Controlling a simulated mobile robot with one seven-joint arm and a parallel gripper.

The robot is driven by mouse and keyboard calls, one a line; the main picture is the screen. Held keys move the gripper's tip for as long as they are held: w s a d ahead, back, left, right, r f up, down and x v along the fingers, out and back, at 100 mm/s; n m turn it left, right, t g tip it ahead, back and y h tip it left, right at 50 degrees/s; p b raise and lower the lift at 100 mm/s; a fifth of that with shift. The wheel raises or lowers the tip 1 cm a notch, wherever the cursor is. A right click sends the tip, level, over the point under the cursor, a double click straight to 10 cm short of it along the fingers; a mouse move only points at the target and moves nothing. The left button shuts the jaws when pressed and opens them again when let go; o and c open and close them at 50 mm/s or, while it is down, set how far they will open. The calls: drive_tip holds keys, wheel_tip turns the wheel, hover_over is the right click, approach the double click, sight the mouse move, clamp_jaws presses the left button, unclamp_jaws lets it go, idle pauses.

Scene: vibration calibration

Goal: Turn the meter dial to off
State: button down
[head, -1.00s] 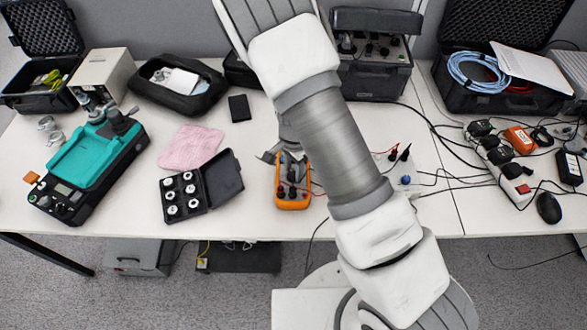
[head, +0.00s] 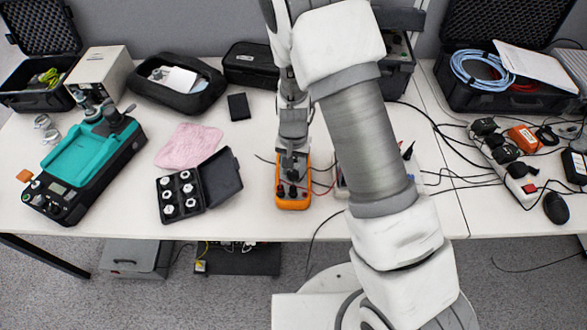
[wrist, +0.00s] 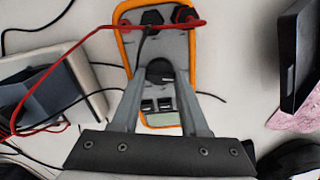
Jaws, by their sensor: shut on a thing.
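The orange and grey meter (head: 293,203) lies on the table near its front edge, in the middle of the head view. In the wrist view the meter (wrist: 123,45) shows its grey face, with a red lead and a black lead plugged in at the top. Its round black dial (wrist: 160,70) sits at mid-face, between my gripper's fingertips. My gripper (wrist: 160,76) reaches over the meter from the far side, its two fingers shut on the dial. In the head view my gripper (head: 291,172) covers the upper part of the meter. The dial's pointer setting is too small to tell.
An open black case (head: 185,195) with white pieces stands left of the meter; it also shows in the wrist view (wrist: 300,55). A pink cloth (head: 189,145) lies behind it. A red lead (wrist: 60,75) crosses the meter's top. Bare table lies between case and meter.

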sight(294, 171)
drive_tip(key=shift+n, duration=0.5)
drive_tip(key=shift+c, duration=2.1)
unclamp_jaws()
wheel_tip(294, 171, up, 18)
drive_tip(key=p, duration=0.1)
drive_tip(key=shift+f+p, duration=0.25)
drive_tip(key=shift+p, duration=0.15)
